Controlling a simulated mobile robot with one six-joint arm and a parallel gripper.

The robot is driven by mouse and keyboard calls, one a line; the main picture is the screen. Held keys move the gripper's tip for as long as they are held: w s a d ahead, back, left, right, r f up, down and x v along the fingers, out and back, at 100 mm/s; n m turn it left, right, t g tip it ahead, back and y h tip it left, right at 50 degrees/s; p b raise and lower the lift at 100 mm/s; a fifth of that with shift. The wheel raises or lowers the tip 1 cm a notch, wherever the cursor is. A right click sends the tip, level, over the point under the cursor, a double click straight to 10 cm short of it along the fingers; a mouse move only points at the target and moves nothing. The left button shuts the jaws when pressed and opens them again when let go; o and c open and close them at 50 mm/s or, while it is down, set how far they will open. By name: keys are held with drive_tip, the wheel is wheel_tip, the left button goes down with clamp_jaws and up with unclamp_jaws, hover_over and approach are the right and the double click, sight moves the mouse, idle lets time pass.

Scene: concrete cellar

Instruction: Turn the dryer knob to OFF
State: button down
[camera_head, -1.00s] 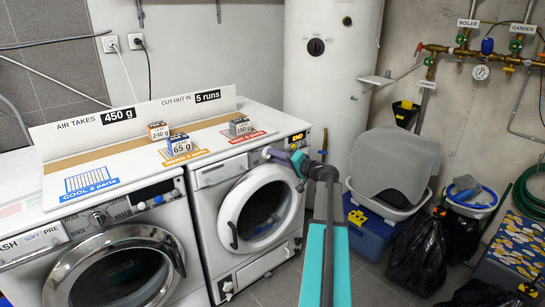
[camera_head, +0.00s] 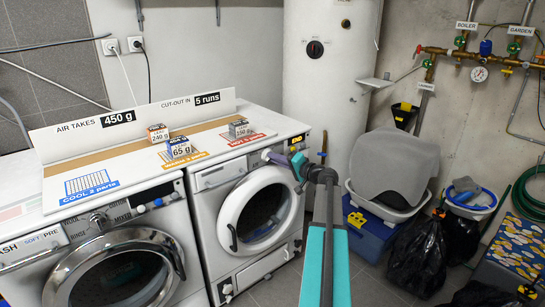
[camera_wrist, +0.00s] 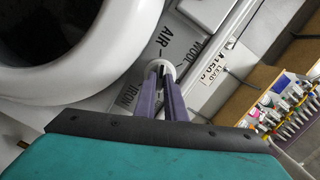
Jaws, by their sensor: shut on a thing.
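The dryer (camera_head: 207,212) is the right-hand white machine in the head view, with a round white door. My gripper (camera_head: 267,155) reaches its control panel from the right. In the wrist view, my gripper (camera_wrist: 161,75) has its two purple-grey fingers closed on the white round knob (camera_wrist: 161,65) on the panel. The words AIR and WOOL and another, partly hidden word are printed around the knob. No OFF mark is readable, and the fingers cover part of the knob.
A washer (camera_head: 55,262) stands left of the dryer. A white boiler tank (camera_head: 328,60) rises behind. A blue box (camera_head: 368,227) and black bags (camera_head: 412,255) fill the floor at right.

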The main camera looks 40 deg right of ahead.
drive_tip(key=shift+w+a+m+p, duration=0.1)
drive_tip(key=shift+m+p, duration=0.25)
drive_tip(key=shift+m, duration=0.5)
drive_tip(key=shift+w+a+m+p, duration=0.1)
drive_tip(key=shift+m+p, duration=0.25)
drive_tip(key=shift+m, duration=0.5)
drive_tip(key=shift+t, duration=0.3)
drive_tip(key=m+p, duration=0.2)
drive_tip(key=m, duration=0.1)
drive_tip(key=shift+f+m+t, duration=0.1)
drive_tip(key=shift+m+t, duration=0.2)
drive_tip(key=shift+m, duration=0.4)
drive_tip(key=shift+p, duration=0.35)
drive_tip(key=shift+f+m+t+p, duration=0.1)
drive_tip(key=shift+m+t+p, duration=0.2)
drive_tip(key=shift+m+p, duration=1.55)
drive_tip(key=shift+m+b, duration=0.65)
